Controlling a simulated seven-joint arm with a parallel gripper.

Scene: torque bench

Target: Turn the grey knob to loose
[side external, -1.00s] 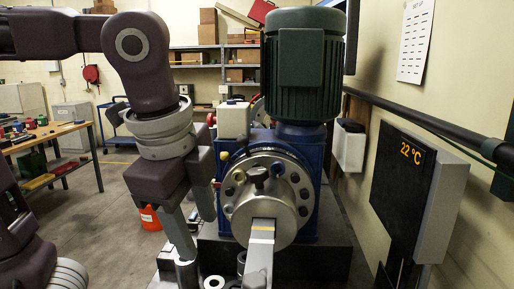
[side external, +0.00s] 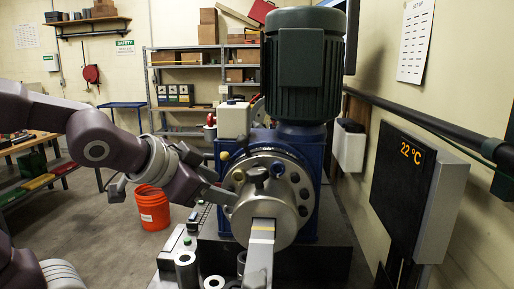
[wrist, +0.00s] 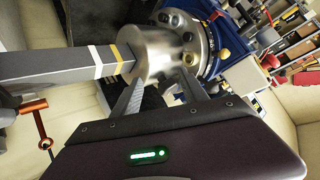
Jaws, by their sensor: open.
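A round steel flange (side external: 283,170) with several holes and studs is on the front of the blue machine. A shiny grey cylinder (side external: 262,212) stands out from its middle, with a grey bar with white and yellow bands (side external: 261,250) running down from it. A dark knob (side external: 257,174) sits just above the cylinder; I cannot tell which part is the grey knob. My gripper (side external: 216,185) is open beside the flange's left edge. In the wrist view, its two fingers (wrist: 162,86) are spread near the cylinder (wrist: 148,55), with nothing visibly held; contact is unclear.
A dark green motor (side external: 302,65) stands above the flange. Metal cups (side external: 186,268) and a green button (side external: 187,240) are on the bench at front left. An orange bucket (side external: 152,208) is on the floor behind. A wall display (side external: 402,170) reads 22 °C at right.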

